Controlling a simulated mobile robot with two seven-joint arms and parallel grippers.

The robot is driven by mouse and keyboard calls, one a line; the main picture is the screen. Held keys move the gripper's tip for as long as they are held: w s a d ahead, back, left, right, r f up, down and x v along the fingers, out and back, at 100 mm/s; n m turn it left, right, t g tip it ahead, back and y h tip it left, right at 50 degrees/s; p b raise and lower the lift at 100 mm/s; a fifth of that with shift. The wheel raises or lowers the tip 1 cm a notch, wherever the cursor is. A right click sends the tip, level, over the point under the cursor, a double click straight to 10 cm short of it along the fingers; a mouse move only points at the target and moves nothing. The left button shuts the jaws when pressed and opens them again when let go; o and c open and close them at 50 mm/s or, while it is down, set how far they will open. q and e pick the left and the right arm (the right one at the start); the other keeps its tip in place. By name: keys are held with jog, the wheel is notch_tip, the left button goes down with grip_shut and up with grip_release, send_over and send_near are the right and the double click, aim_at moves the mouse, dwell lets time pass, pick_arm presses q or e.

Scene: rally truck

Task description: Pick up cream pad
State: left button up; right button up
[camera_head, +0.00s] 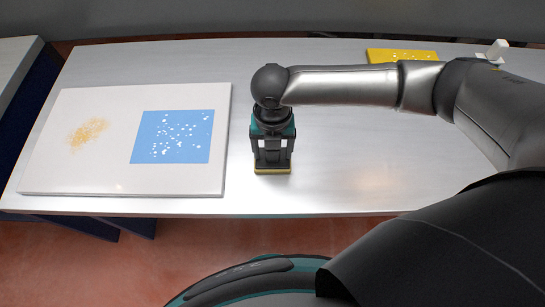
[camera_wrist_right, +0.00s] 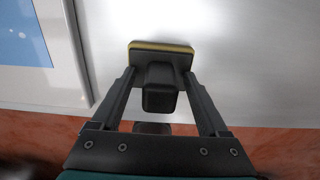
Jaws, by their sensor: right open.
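The cream pad (camera_head: 272,171) lies on the grey table (camera_head: 340,185) near its front edge. It has a yellowish-cream rim and a dark block-like handle. It also shows in the right wrist view (camera_wrist_right: 161,46), with the handle pointing toward the camera. My right gripper (camera_head: 272,160) is above the pad and points down at it. In the right wrist view, my right gripper (camera_wrist_right: 159,78) is open with one finger on each side of the handle. I cannot tell whether the fingers touch it. In the head view the gripper hides most of the pad. My left gripper is not in view.
A white board (camera_head: 110,178) with an orange smudge (camera_head: 87,133) and a blue square (camera_head: 172,137) with white specks lies left of the pad. A yellow panel (camera_head: 385,56) with white specks lies at the back right, near a small white block (camera_head: 497,48). The table right of the pad is clear.

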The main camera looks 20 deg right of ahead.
jog(key=shift+c, duration=0.2)
grip_shut()
dwell(0.5)
